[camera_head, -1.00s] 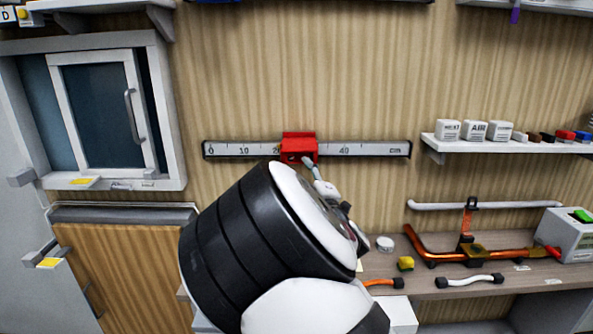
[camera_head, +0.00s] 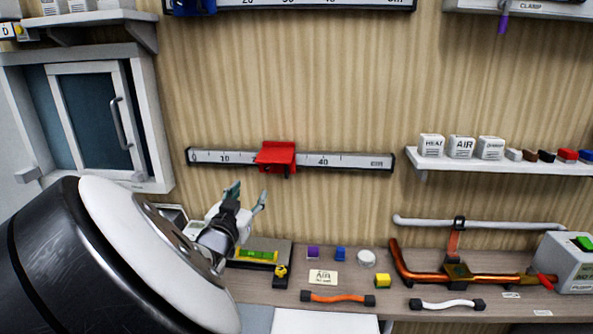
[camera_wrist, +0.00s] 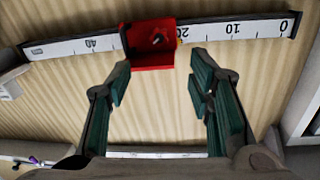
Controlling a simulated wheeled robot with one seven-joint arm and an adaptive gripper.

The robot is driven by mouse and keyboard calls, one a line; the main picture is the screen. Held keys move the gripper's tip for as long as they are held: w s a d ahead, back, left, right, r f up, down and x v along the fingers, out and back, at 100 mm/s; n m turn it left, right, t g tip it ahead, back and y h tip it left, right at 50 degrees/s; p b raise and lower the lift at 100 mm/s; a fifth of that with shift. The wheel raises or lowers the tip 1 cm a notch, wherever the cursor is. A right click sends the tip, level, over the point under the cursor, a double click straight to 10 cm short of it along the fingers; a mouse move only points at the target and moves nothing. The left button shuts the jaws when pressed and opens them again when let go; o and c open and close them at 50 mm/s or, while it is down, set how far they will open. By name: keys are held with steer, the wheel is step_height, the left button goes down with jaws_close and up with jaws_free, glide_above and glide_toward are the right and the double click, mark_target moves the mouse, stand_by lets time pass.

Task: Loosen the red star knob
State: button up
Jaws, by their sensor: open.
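A red slider block (camera_head: 276,154) sits on the white ruler rail (camera_head: 350,161) on the wall. In the wrist view the red block (camera_wrist: 148,42) shows upside down with a small dark stud on it. I cannot make out a star-shaped knob on the block. A small red handle (camera_head: 545,281) shows on the right, beside the copper pipe. My gripper (camera_head: 247,198) is open and empty, below and slightly left of the block in the head view. In the wrist view the block is just beyond my fingertips (camera_wrist: 160,76), apart from them.
The bench below holds a green level (camera_head: 257,256), a yellow cube (camera_head: 383,280), a white disc (camera_head: 366,257) and two hose pieces. A shelf (camera_head: 500,162) with labelled cubes is at the right. A copper pipe (camera_head: 405,267) and grey box (camera_head: 566,265) stand at the lower right.

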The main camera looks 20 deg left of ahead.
mark_target(266, 169)
steer(key=w, duration=0.4)
steer(key=w+a, duration=0.1)
steer(key=w, duration=0.3)
steer(key=w+a, duration=0.1)
steer(key=w, duration=0.4)
steer(key=shift+w, duration=0.1)
jaws_close()
